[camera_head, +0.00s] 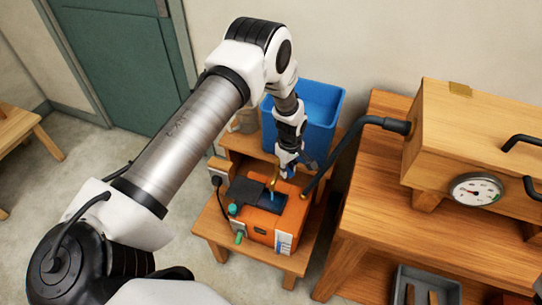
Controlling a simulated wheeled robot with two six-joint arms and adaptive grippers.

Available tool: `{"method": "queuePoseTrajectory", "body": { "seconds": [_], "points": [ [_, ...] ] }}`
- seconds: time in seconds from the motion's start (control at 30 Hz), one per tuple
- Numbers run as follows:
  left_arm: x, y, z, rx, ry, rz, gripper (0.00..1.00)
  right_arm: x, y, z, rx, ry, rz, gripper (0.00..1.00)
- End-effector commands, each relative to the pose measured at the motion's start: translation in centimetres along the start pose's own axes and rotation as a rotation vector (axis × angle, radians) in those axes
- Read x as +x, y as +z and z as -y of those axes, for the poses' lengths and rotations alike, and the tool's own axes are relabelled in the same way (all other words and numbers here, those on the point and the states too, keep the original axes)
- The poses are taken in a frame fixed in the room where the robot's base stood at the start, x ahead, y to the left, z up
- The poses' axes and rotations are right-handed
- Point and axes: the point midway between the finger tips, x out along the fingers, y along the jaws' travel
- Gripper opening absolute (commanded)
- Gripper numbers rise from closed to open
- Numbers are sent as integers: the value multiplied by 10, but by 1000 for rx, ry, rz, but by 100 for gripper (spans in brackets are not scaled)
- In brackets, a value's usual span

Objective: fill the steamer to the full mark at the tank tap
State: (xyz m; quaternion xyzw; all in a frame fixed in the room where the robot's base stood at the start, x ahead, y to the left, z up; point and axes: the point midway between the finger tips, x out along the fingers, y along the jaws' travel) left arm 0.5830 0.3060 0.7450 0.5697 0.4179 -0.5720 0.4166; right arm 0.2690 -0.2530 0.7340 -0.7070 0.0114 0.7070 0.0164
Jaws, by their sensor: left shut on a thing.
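The orange steamer (262,222) sits on the low front step of a wooden stand, with a dark lid or flap (245,191) on its top. A white and blue strip (284,243) is on its front right corner; its marks are too small to read. The blue tank (330,97) stands behind on the higher step. A brass-coloured tap part (273,183) shows above the steamer, with a thin blue streak below it. My left gripper (288,172) points down beside the tap, in front of the tank, shut on a small part that its fingers mostly hide. My right gripper is not in view.
A dark hose (346,152) runs from beside the steamer to a wooden box (460,135) with a dial gauge (476,189), on a wooden bench (400,230). A grey tray (427,285) is below. Open floor lies at the left.

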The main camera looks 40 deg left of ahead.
Motion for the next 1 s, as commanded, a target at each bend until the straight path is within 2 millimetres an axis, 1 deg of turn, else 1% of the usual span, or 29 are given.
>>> {"method": "queuePoseTrajectory", "body": {
  "seconds": [0.3,0.43,0.53,0.73,0.77,0.8,1.0],
  "points": [
    [1,-16,24,677,6,-4,0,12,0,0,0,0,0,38],
    [0,-22,34,950,7,-7,0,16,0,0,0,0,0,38],
    [0,-24,38,1065,5,-6,0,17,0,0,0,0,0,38],
    [0,-24,40,1084,2,-3,0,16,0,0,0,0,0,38],
    [0,-23,40,1083,1,-2,34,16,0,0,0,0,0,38],
    [0,-23,41,1083,1,-2,48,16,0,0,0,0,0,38],
    [0,-23,40,1081,2,-3,48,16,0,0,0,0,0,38]
  ]
}}
